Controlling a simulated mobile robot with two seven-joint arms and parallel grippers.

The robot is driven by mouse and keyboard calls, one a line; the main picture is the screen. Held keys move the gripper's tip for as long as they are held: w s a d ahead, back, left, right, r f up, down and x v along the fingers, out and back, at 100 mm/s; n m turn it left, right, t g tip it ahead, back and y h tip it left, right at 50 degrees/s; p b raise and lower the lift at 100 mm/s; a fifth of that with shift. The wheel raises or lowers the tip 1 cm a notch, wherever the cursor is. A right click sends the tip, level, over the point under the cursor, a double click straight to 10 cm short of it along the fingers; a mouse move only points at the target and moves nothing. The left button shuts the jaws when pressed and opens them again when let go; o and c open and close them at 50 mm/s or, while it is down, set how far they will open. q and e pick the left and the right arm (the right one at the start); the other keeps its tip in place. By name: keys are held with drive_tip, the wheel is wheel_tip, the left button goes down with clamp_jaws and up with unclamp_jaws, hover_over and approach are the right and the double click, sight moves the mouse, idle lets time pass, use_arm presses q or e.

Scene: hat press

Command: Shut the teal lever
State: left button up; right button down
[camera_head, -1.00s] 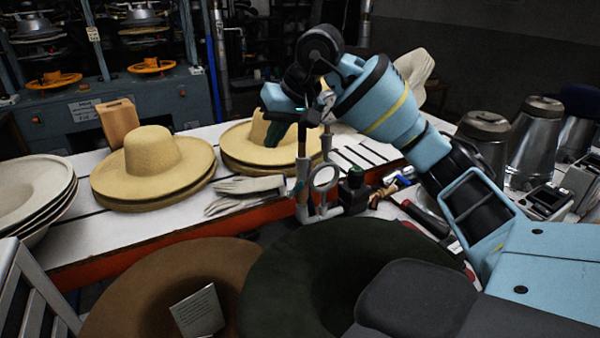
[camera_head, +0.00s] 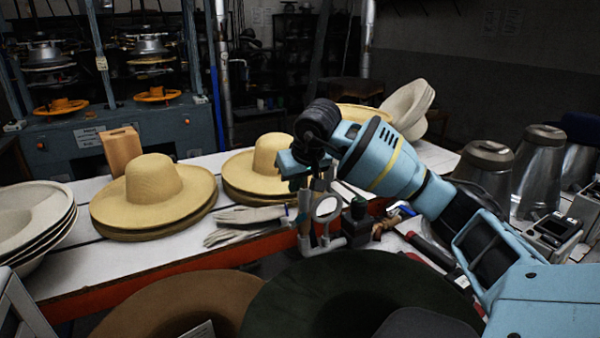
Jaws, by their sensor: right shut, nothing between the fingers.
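The pipe fixture stands at the near edge of the white bench, in the middle of the head view. It has upright pipes, a round gauge (camera_head: 326,208) and a dark knob with a green top (camera_head: 357,206). A teal block-like part (camera_head: 299,161) shows above its left upright, against my right wrist. I cannot tell surely whether this is the teal lever or part of my gripper. My right gripper (camera_head: 316,177) is shut and empty, pointing down just above the fixture. Its fingertips are partly hidden, so contact is unclear. My left gripper is not in view.
Straw hats (camera_head: 153,187) stand on the bench (camera_head: 75,262) to the left, with white gloves (camera_head: 244,220) beside the fixture. A brown hat (camera_head: 185,300) and a dark green hat (camera_head: 350,295) lie in front. Metal hat forms (camera_head: 487,172) stand at right.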

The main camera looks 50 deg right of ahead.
sight(299, 220)
drive_tip(key=f, duration=0.2)
drive_tip(key=s+f, duration=0.1)
drive_tip(key=f, duration=0.1)
drive_tip(key=shift+s+a+p, duration=0.1)
drive_tip(key=shift+a+p, duration=0.05)
drive_tip(key=shift+p, duration=0.15)
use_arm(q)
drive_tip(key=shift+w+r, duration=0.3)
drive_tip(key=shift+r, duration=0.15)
use_arm(e)
drive_tip(key=shift+s+a+f, duration=0.15)
drive_tip(key=shift+s+f, duration=0.15)
drive_tip(key=shift+f, duration=0.05)
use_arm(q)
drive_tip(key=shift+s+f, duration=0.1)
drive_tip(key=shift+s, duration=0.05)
